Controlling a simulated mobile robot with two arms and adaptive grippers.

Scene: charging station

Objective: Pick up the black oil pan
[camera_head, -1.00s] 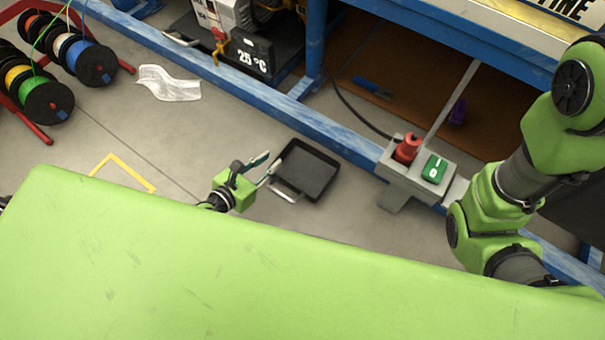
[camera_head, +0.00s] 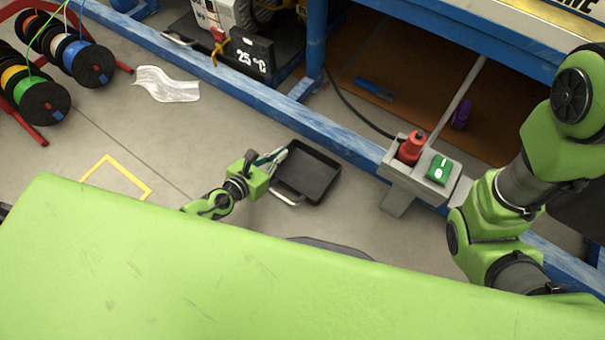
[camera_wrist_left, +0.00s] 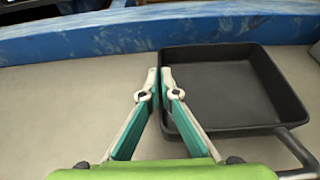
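The black oil pan (camera_head: 312,175) is a shallow, square tray on the floor beside the blue beam, with a metal handle at its near side. In the left wrist view the pan (camera_wrist_left: 235,95) fills the right half. My left gripper (camera_head: 282,157) is at the pan's left wall. In the left wrist view its fingertips (camera_wrist_left: 159,82) are close together on either side of that wall, one outside and one inside, and look shut on it. The pan looks flat on the floor. My right arm is at the right; its gripper is out of view.
A blue beam (camera_head: 348,150) runs along the far side of the pan. A grey switch box (camera_head: 405,178) with a red plug stands right of it. A crumpled clear sheet (camera_head: 167,85) and cable spools (camera_head: 93,65) lie to the left. Floor left of the pan is clear.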

